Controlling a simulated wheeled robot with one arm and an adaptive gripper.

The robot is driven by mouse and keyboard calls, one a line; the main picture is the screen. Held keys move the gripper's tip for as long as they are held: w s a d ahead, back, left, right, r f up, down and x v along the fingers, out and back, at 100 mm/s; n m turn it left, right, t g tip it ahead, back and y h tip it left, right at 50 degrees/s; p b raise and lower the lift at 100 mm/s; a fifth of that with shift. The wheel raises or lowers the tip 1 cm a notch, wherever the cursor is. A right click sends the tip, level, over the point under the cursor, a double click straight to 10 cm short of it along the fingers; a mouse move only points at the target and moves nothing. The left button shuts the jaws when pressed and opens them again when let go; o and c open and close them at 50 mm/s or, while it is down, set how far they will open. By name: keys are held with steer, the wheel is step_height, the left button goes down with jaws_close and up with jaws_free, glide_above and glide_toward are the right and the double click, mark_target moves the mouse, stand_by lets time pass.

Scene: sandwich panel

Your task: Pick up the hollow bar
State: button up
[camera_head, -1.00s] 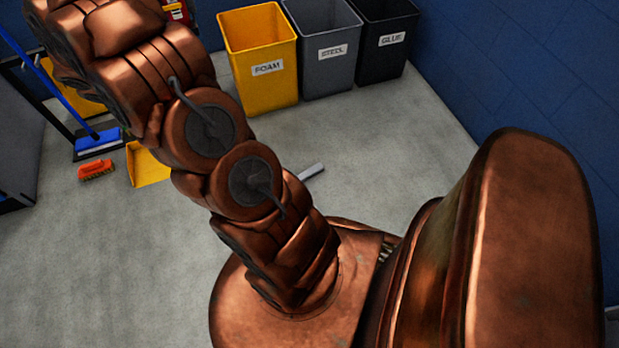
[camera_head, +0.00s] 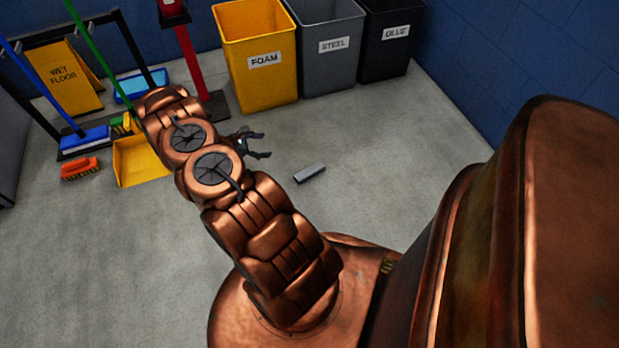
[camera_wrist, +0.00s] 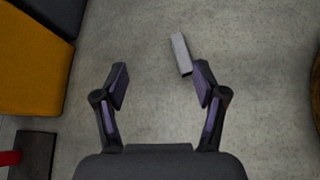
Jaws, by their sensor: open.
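The hollow bar (camera_head: 309,172) is a short light-grey piece lying on the concrete floor, to the right of my gripper in the head view. In the wrist view the bar (camera_wrist: 181,54) lies beyond the fingertips, right of centre, close to the right fingertip in the picture. My gripper (camera_head: 262,144) is open and empty, with its fingers pointing toward the right. The wrist view shows both fingers of my gripper (camera_wrist: 160,82) spread apart with bare floor between them. The bar is not between the fingers.
A yellow FOAM bin (camera_head: 262,62), a grey STEEL bin (camera_head: 328,50) and a dark GLUE bin (camera_head: 385,45) stand at the back wall. A yellow dustpan (camera_head: 140,162) and an orange brush (camera_head: 79,168) lie at left. The floor around the bar is clear.

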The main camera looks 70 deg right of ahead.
mark_target(308, 172)
steer(key=s+d+f+n+b, duration=0.1)
steer(key=s+d+f+b, duration=0.1)
steer(key=f, duration=0.5)
steer(key=s+d+f+n+h+b, duration=0.1)
steer(key=s+f, duration=0.3)
steer(key=f, duration=0.4)
steer(key=s+d+f+n+h+b, duration=0.1)
steer(key=s+d+f+b, duration=0.2)
steer(key=f, duration=0.4)
steer(key=shift+s+f+n+b, duration=0.25)
steer(key=shift+s+n+b, duration=0.05)
steer(key=shift+s+b, duration=0.15)
steer(key=shift+b+x, duration=0.4)
steer(key=shift+x, duration=0.65)
steer(key=shift+b+x, duration=1.25)
steer(key=shift+x, duration=1.6)
steer(key=shift+w+d+r, duration=0.1)
steer(key=shift+r, duration=0.05)
steer(key=shift+c, duration=0.3)
jaws_close()
